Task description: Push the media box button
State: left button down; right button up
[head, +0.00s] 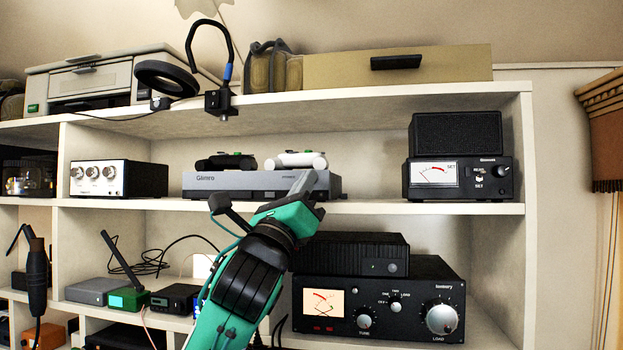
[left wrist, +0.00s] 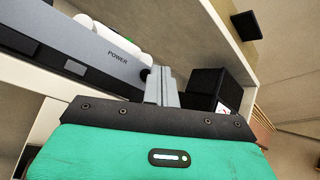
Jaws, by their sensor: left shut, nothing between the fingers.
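My left gripper (head: 305,182) is shut and empty, raised in front of the right part of the media box. In the left wrist view its fingers (left wrist: 162,85) point toward the box's end, close to the POWER label. My right gripper is not in view.
A white controller (head: 297,160) and a black controller (head: 226,161) lie on the media box. A black meter unit (head: 458,180) stands to the right, a silver-fronted box (head: 118,178) to the left. A large tuner (head: 379,306) is below. The shelf (head: 375,208) between box and meter is clear.

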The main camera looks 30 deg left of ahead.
pick_arm(q)
jog(key=shift+w, duration=0.1)
dwell(0.6)
jog(key=shift+w+a, duration=0.15)
jog(key=shift+w, duration=0.15)
jog(key=shift+w, duration=0.2)
dwell(0.3)
jog(key=shift+s, duration=0.1)
jog(key=shift+s+p, duration=0.4)
jog(key=shift+s, duration=0.15)
jog(key=s+d+p, duration=0.1)
jog(key=s, duration=0.5)
jog(key=shift+d, duration=0.4)
jog(key=shift+w, duration=0.1)
